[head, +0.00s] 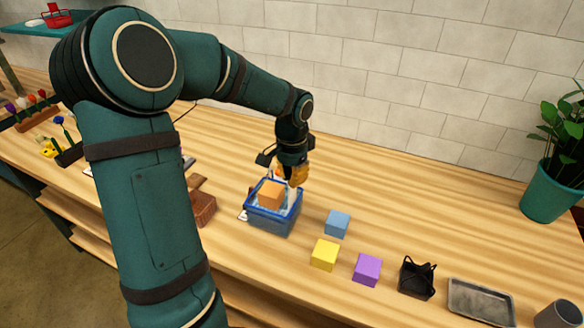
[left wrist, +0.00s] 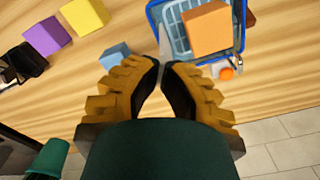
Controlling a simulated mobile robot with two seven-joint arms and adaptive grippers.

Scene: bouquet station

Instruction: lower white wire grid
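A blue basket (head: 271,222) stands on the wooden table, with an orange cube (head: 271,194) in its top; both also show in the left wrist view, the basket (left wrist: 158,12) and the cube (left wrist: 208,27). My left gripper (head: 292,186) points down at the basket's back right side, beside the cube. In the left wrist view its fingertips (left wrist: 162,63) are nearly together. A thin pale strip, seemingly the edge of the white wire grid (left wrist: 164,45), runs from between them along the basket's side. Most of the grid is hidden or too small to make out. My right gripper is out of view.
Blue (head: 337,223), yellow (head: 324,254) and purple (head: 367,269) cubes, a black holder (head: 417,279) and a grey tray (head: 481,301) lie right of the basket. A brown block (head: 203,208) is close on its left. A potted plant (head: 551,192) stands far right. The table behind the cubes is clear.

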